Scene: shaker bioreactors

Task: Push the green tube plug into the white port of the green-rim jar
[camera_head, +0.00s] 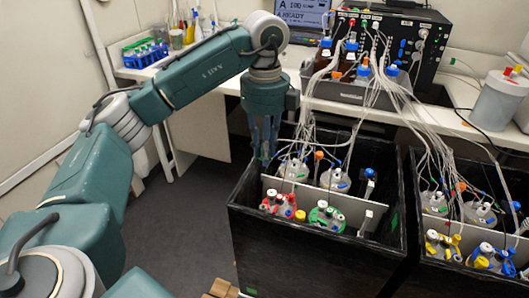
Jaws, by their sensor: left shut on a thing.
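The green-rim jar (316,218) stands in the front right part of the near black box, beside a red-and-yellow-capped jar (277,206). Its top carries several small ports, with pale ones among them; which is the white port is too small to tell. My left gripper (264,158) points down over the box's back left edge, behind and to the left of the green-rim jar and apart from it. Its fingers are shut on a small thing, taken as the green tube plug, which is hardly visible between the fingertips. My right gripper is out of view.
A white divider (372,212) crosses the near black box (300,262), with more jars behind it. Loose tubes run up to the black control unit (395,40) on the bench. A second black box (425,252) with jars stands at the right. The floor at left is clear.

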